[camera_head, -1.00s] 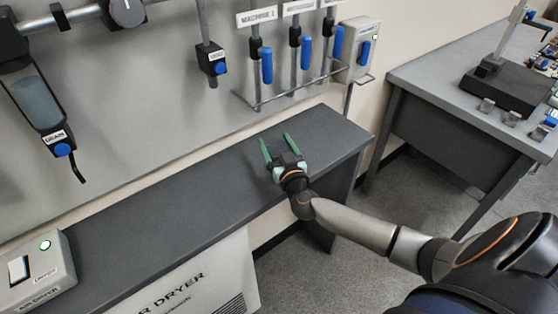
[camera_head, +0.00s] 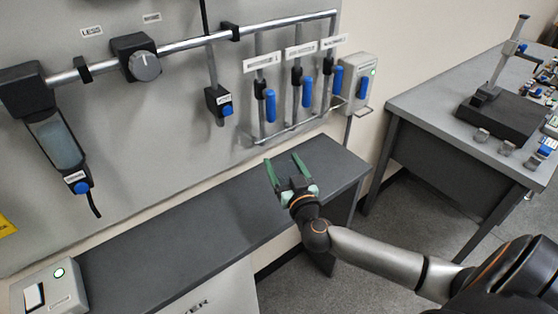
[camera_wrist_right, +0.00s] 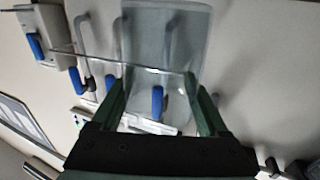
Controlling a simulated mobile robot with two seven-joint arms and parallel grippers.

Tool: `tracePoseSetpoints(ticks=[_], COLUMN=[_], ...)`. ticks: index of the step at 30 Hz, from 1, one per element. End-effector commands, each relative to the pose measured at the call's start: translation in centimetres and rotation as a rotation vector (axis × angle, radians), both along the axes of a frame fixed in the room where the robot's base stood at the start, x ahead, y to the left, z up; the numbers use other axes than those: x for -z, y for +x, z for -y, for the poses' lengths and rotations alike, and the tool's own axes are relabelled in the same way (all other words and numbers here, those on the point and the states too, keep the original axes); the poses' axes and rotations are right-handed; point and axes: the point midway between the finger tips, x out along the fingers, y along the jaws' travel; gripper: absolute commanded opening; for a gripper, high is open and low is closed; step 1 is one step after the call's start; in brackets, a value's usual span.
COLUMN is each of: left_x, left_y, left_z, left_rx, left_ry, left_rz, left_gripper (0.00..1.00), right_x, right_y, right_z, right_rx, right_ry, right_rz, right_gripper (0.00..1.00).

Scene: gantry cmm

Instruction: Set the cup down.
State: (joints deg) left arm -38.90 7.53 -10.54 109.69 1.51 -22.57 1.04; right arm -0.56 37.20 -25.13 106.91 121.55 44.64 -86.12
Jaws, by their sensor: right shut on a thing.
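The cup (camera_wrist_right: 165,45) is clear and see-through in the right wrist view, upper middle, between the two green fingers. My right gripper (camera_head: 284,168) is shut on it; its fingers also flank the cup in the right wrist view (camera_wrist_right: 160,100). In the head view the cup can hardly be made out between the fingers, which show over the right part of the dark grey bench (camera_head: 190,240). I cannot tell how far the cup's base is from the bench top. My left gripper is not in view.
A grey panel behind the bench carries a pipe (camera_head: 190,46), a clear filter bowl (camera_head: 57,142) and several blue-handled valves (camera_head: 270,105). A switch box (camera_head: 48,290) stands at the bench's left end. The bench's middle is clear. Another table (camera_head: 440,105) is at right.

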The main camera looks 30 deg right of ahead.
Motion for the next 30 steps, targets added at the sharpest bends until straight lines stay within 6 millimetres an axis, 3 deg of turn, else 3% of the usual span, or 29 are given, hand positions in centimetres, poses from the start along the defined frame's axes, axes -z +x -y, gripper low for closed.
tracePoseSetpoints(ticks=[6, 14, 17, 24, 30], left_x=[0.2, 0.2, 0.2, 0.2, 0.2], left_y=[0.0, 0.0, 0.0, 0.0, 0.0], left_z=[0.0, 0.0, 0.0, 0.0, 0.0], left_rx=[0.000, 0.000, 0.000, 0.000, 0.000], left_ry=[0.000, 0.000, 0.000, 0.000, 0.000], left_rz=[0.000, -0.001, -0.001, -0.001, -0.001], left_gripper=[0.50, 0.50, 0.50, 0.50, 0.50], right_x=[-1.7, -3.2, -3.7, -5.8, -6.2], right_y=[-4.5, -7.5, -8.2, -10.0, -10.5], right_z=[-1.6, -2.7, -4.5, -11.1, -12.7], right_rx=[-0.003, -0.004, -0.042, -0.213, -0.255], right_ry=[0.000, -0.001, 0.002, 0.002, 0.003], right_rz=[-0.003, -0.001, -0.003, -0.002, -0.001], right_gripper=[0.15, 0.15, 0.15, 0.15, 0.15])
